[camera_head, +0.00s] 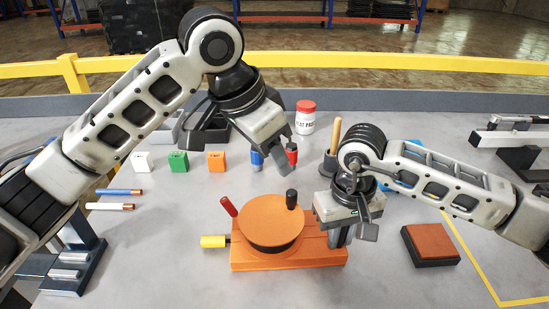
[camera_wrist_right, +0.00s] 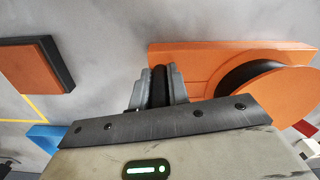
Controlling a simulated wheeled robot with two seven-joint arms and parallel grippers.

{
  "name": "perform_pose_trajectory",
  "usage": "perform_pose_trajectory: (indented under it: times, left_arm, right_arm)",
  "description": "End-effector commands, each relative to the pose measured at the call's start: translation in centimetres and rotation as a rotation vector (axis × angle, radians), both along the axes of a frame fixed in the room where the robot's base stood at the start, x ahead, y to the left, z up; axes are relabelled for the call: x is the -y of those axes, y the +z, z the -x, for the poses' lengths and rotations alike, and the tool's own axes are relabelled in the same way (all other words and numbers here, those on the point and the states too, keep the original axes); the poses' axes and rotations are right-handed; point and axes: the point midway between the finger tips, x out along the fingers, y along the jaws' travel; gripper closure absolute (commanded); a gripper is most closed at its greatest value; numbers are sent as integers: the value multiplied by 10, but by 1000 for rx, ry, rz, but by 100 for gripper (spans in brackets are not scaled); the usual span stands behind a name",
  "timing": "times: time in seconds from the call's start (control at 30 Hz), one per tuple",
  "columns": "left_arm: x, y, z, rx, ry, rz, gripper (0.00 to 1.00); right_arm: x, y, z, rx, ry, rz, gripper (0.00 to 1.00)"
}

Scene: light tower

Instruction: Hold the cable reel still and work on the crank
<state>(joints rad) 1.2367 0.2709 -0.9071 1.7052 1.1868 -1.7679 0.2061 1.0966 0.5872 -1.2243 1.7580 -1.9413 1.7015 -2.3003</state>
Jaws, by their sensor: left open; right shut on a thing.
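The cable reel is an orange round drum (camera_head: 271,226) on an orange base (camera_head: 290,259). A black upright knob (camera_head: 291,200) stands on the drum's rim, perhaps the crank's grip. A red lever (camera_head: 229,206) tilts at the back left, and a yellow handle (camera_head: 214,241) sticks out left. My right gripper (camera_head: 350,232) is at the base's right end. In the right wrist view its fingers (camera_wrist_right: 159,84) are shut on a black grip (camera_wrist_right: 160,86) beside the orange base; the grip is mostly hidden. My left gripper (camera_head: 284,158) is open above the table, behind the drum and apart from it.
Blue (camera_head: 257,160) and red (camera_head: 291,153) small bottles stand close to my left gripper. A white red-lidded jar (camera_head: 305,119) stands behind. White, green and orange blocks (camera_head: 178,162) stand left. A rust-topped black block (camera_head: 430,244) lies right.

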Motion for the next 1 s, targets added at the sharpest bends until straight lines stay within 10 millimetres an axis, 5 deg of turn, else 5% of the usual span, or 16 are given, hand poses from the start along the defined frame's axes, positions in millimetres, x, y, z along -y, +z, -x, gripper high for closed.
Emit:
perform_pose_trajectory:
  times: [0.23,0.3,0.37,0.73,1.0]
  left_arm:
    - [0,0,0,0,0,0,58]
    - [0,0,0,0,0,0,58]
    - [0,0,0,0,0,0,58]
    - [0,0,0,0,0,0,58]
    - [0,0,0,0,0,0,58]
  right_arm:
    - [1,-1,1,-4,4,5,100]
    - [1,-1,1,-4,4,5,69]
    - [1,-1,1,-4,3,4,57]
    - [0,7,0,1,0,1,57]
    - [0,59,-1,4,2,0,57]
